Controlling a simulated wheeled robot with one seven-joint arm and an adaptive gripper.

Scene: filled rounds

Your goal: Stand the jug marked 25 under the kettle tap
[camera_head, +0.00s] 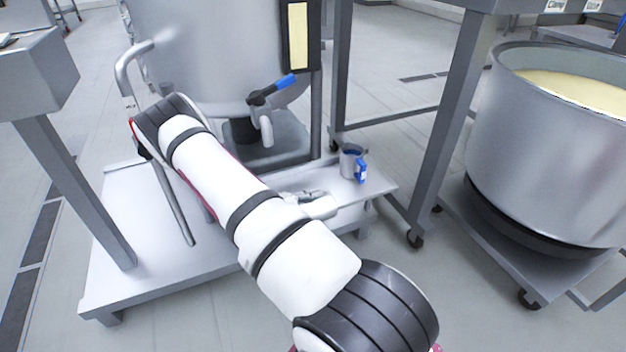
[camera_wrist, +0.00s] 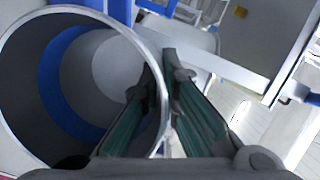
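A metal jug (camera_wrist: 95,62) fills the left of the wrist view, seen from above into its open mouth, with blue inside. My gripper (camera_wrist: 164,70) has its fingers close together at the right side of the rim, the wall between them. In the head view my gripper (camera_head: 310,196) is partly hidden by my arm. A grey jug (camera_head: 348,163) with a blue handle stands upright on the stand's right ledge; I cannot tell whether it is the same jug. No number is readable. The kettle tap (camera_head: 266,127) has a blue lever and a downward spout.
The large steel kettle (camera_head: 205,50) stands behind the tap. A low metal stand (camera_head: 130,225) lies below, with a slanted post at its left. A table leg (camera_head: 452,110) rises to the right of the ledge. A wheeled vat (camera_head: 540,150) of pale liquid is at the far right.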

